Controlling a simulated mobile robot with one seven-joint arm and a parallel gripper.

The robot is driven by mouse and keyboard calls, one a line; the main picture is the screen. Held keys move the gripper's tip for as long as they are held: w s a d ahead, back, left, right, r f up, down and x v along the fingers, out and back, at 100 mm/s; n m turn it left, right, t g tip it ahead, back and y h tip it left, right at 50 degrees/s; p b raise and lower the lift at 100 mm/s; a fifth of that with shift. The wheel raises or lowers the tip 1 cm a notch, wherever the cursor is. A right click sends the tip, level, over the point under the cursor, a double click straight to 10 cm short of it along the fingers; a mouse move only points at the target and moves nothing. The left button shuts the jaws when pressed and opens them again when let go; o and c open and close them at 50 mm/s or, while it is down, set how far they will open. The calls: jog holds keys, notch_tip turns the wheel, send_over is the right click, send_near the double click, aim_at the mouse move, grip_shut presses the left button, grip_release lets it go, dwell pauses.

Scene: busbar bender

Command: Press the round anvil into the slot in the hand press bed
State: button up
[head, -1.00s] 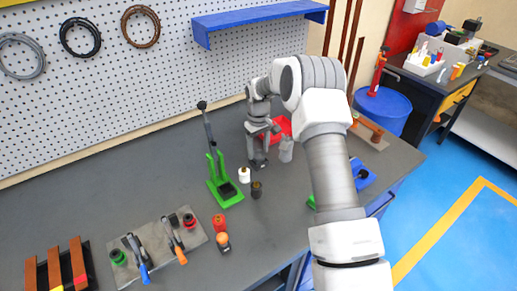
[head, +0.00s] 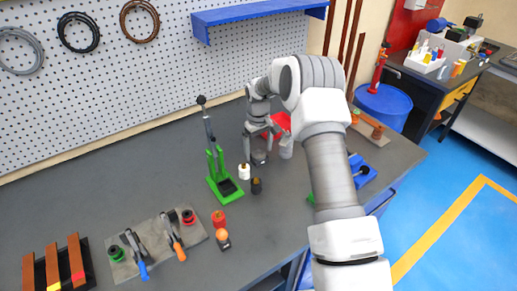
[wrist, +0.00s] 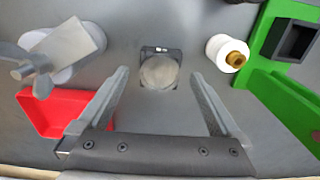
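The round anvil (wrist: 158,72), a grey disc on a dark square base, lies on the grey bench in the wrist view, midway between my fingers. It shows small and dark under my gripper in the head view (head: 260,157). My gripper (wrist: 158,76) is open and points down, with gaps on both sides of the anvil and nothing visibly gripped. In the head view my gripper (head: 258,148) is behind the white cylinder. The green hand press (head: 226,186) stands to its left, handle raised, with a dark slot in its bed. The press also shows at right in the wrist view (wrist: 262,88).
A white cylinder with a brass top (wrist: 222,50) stands between anvil and press. A red bin (wrist: 42,110) and a grey fixture (wrist: 75,50) are left in the wrist view. Tools lie on a mat (head: 150,232).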

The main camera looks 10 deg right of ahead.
aim_at(259, 154)
notch_tip(259, 154, up, 18)
jog(key=shift+f, duration=0.25)
dwell(0.3)
jog(key=s+r+m+t, duration=0.2)
jog(key=s+r+t, duration=0.1)
jog(key=s+r, duration=1.3)
jog(key=s+f+m+t, duration=0.1)
jog(key=s+f, duration=0.1)
jog(key=s, duration=0.9)
jog(key=s+f+m+t, duration=0.1)
jog(key=s+f, duration=0.1)
jog(key=s, duration=0.9)
jog(key=shift+s+m+t, duration=0.2)
jog(key=shift+m+t, duration=0.1)
